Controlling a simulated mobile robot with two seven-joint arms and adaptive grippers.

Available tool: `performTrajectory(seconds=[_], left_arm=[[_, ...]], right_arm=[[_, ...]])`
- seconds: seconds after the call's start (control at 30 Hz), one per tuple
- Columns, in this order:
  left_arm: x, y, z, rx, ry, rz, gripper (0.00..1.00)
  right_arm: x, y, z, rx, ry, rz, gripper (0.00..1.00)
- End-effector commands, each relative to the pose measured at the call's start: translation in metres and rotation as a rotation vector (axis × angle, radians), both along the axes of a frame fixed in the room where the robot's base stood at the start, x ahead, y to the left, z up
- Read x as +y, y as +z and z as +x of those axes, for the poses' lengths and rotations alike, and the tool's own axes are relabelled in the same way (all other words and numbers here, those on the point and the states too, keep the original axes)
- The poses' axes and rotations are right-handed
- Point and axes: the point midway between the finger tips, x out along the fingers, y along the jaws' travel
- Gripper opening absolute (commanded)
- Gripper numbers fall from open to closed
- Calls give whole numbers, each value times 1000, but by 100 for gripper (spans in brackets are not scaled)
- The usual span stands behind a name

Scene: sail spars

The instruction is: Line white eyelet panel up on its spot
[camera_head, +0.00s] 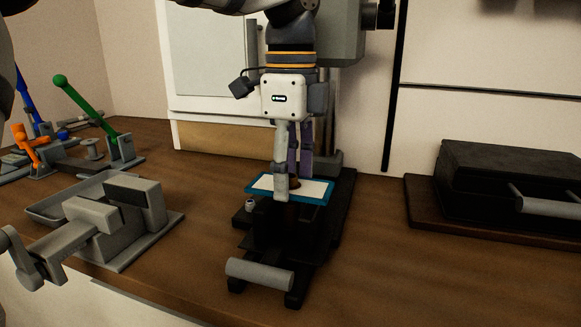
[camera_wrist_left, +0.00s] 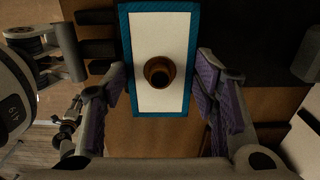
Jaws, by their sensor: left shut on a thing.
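The white eyelet panel (camera_head: 317,187) is a flat white plate with a blue rim and a brown round eyelet in its middle. In the head view it lies level over the black fixture (camera_head: 262,240). My left gripper (camera_head: 293,184) points down with its fingers at the panel. In the left wrist view, the purple-padded fingers of the gripper (camera_wrist_left: 165,82) are at the two long blue edges of the panel (camera_wrist_left: 160,35), shut on it. The fingers hide part of the panel in the head view. Whether it touches the fixture cannot be told. My right gripper is not in view.
A grey clamp-like device with a tray (camera_head: 85,200) stands at the left front. Behind it is a tool with green (camera_head: 85,105) and orange (camera_head: 28,145) levers. A black box-like press (camera_head: 505,180) stands at the right. The wooden table (camera_head: 375,235) is clear between fixture and press.

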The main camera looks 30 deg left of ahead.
Motion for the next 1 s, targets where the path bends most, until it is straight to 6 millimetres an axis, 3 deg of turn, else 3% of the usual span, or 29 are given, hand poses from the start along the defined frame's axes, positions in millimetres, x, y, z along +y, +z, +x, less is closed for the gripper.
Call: performTrajectory(seconds=[0.83,0.87,0.9,0.93,1.0], left_arm=[[0,-19,0,-1,0,-1,34],[0,-19,0,-1,0,-1,60],[0,-19,0,-1,0,-1,69],[0,-19,0,-1,0,-1,76],[0,-19,0,-1,0,-1,77]], right_arm=[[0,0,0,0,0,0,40],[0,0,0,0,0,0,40],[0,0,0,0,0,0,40],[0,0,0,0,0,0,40],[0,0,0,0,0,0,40]])
